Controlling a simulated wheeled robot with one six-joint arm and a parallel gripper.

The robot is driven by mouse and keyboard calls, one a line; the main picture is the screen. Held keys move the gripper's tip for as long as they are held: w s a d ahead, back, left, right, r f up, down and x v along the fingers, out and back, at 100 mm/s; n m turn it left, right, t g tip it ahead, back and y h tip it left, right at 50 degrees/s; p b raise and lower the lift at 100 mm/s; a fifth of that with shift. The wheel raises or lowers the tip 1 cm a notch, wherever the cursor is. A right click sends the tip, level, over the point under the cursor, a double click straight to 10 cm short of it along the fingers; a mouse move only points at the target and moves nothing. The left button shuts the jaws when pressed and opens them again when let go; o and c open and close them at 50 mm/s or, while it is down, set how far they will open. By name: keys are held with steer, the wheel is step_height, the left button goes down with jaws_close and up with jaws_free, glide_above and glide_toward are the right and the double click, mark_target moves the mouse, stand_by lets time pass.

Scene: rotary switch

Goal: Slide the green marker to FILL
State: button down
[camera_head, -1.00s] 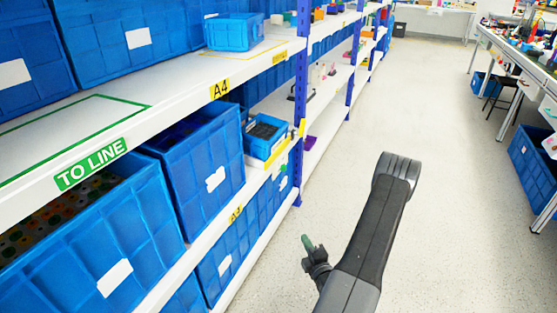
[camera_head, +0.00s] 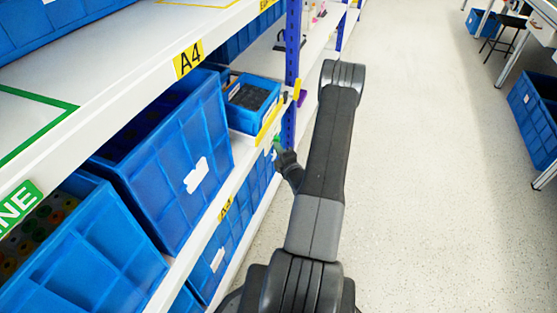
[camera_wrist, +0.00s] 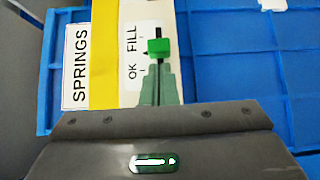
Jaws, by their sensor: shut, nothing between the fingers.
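In the wrist view the green marker (camera_wrist: 158,48) sits on a dark upright slot in a white label plate. The word FILL (camera_wrist: 132,40) is to its left, and the marker is level with its lower part. OK (camera_wrist: 132,72) is printed lower down. My gripper (camera_wrist: 160,70) is shut and empty, its greenish fingers just below the marker in the picture. I cannot tell whether the tips touch it. In the head view my gripper (camera_head: 277,145) is small, by the shelf edge near a yellow strip (camera_head: 268,125).
A SPRINGS label (camera_wrist: 76,66) lies left of the yellow band. A small blue bin (camera_head: 250,103) with dark contents stands on the shelf behind the strip. A large blue bin (camera_head: 175,180) is to its left, and a blue post (camera_head: 291,60) rises nearby. The floor (camera_head: 430,190) at right is clear.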

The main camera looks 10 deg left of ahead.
steer(key=shift+w, duration=0.4)
steer(key=shift+w+d, duration=0.1)
steer(key=w, duration=0.3)
steer(key=shift+d+r+b, duration=0.15)
steer(key=shift+d+b, duration=0.15)
steer(key=shift+b, duration=0.1)
steer(key=p+v, duration=0.2)
steer(key=v, duration=1.2)
steer(key=shift+s, duration=0.2)
steer(key=shift+w+a, duration=0.1)
steer(key=shift+a, duration=0.1)
steer(key=b+x, duration=0.2)
steer(key=x, duration=1.1)
steer(key=shift+w, duration=0.25)
